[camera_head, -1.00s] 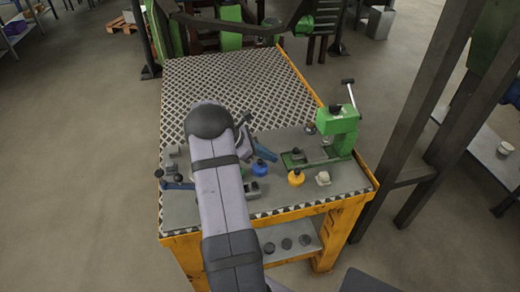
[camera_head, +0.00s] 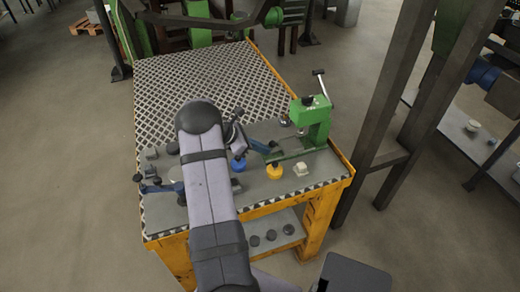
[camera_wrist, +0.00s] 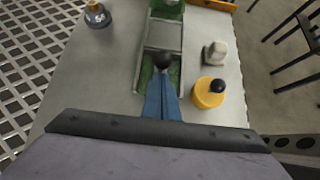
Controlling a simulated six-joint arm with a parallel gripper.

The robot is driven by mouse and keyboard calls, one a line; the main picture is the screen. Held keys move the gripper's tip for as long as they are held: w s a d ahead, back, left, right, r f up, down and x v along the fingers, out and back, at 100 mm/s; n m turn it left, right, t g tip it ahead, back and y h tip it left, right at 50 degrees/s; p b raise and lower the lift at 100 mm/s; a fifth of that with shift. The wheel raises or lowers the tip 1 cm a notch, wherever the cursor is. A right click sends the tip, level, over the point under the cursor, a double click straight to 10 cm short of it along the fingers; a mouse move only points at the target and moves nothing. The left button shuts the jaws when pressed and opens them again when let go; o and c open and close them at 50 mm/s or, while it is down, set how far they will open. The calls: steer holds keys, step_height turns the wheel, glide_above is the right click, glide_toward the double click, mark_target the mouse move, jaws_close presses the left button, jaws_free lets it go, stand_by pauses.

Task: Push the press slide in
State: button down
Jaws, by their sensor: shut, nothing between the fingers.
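The green press (camera_head: 313,122) stands at the right side of the bench, with its lever up. Its grey slide plate (camera_wrist: 163,34) lies between green rails in the wrist view, with a dark round knob (camera_wrist: 163,61) at the end nearest my gripper. My gripper (camera_wrist: 163,80) has its blue fingers shut and empty. The tips are right at the knob, in line with the slide; I cannot tell whether they touch it. In the head view my gripper (camera_head: 271,148) reaches over the near end of the press base, and the knob is hard to make out there.
A yellow pot with a black cap (camera_wrist: 208,94) and a pale block (camera_wrist: 215,52) stand right of the rails. A blue pot (camera_head: 238,165) stands close by my arm. The patterned bench top (camera_head: 205,85) behind is clear.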

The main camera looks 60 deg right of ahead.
mark_target(271, 146)
steer(key=s+d, duration=0.2)
steer(key=shift+s+d, duration=0.25)
steer(key=shift+s, duration=0.05)
steer(key=shift+w+a, duration=0.35)
steer(key=shift+w, duration=0.05)
steer(key=w+a, duration=0.2)
steer(key=shift+w+a+r, duration=0.15)
steer(key=shift+w+a, duration=0.1)
steer(key=shift+w, duration=0.05)
steer(key=b+v, duration=0.1)
steer(key=v, duration=0.8)
steer(key=shift+a+r, duration=0.15)
